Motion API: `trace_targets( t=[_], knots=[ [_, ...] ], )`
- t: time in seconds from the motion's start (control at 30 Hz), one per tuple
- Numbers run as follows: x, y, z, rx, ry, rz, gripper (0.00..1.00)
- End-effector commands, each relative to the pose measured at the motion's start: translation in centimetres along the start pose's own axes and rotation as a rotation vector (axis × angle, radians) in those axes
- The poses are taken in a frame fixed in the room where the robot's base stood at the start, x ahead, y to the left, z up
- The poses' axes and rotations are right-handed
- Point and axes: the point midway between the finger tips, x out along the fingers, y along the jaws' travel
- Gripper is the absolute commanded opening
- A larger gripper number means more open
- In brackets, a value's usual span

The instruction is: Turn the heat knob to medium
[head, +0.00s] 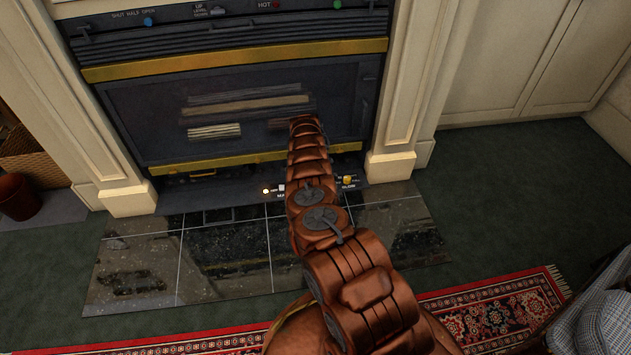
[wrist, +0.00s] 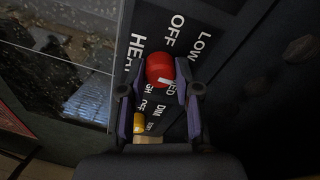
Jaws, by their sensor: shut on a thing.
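The heat knob (wrist: 160,69) is red and shows in the wrist view beside the words HEAT, OFF and LOW on a dark panel. A white mark on its lower right edge points towards lettering that reads "ED", its start hidden by the knob. My gripper (wrist: 157,88) has one finger on each side of the knob and is shut on it. In the head view my copper arm reaches to the lower part of the fireplace front (head: 250,105) and hides the gripper and the heat knob.
A yellow knob (wrist: 138,122) sits close by, near the words DIM and OFF; it also shows in the head view (head: 348,180). Glossy black hearth tiles (head: 230,250) lie in front. A red patterned rug (head: 480,315) lies nearer me, and a basket (head: 25,155) stands left.

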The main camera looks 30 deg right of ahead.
Motion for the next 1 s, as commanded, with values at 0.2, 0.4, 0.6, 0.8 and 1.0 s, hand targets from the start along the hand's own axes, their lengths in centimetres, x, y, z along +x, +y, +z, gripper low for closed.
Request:
trace_targets(
  t=[0.2,0.4,0.6,0.8,1.0],
  knots=[
    [0.03,0.02,-0.08,0.000,0.001,0.000,0.33],
    [0.02,0.01,-0.04,-0.001,0.000,0.000,0.54],
    [0.02,0.01,0.00,-0.001,0.000,0.000,0.58],
    [-0.07,0.00,0.01,-0.002,0.000,0.000,0.58],
    [-0.83,0.02,0.00,-0.001,0.000,0.001,0.58]
  ],
)
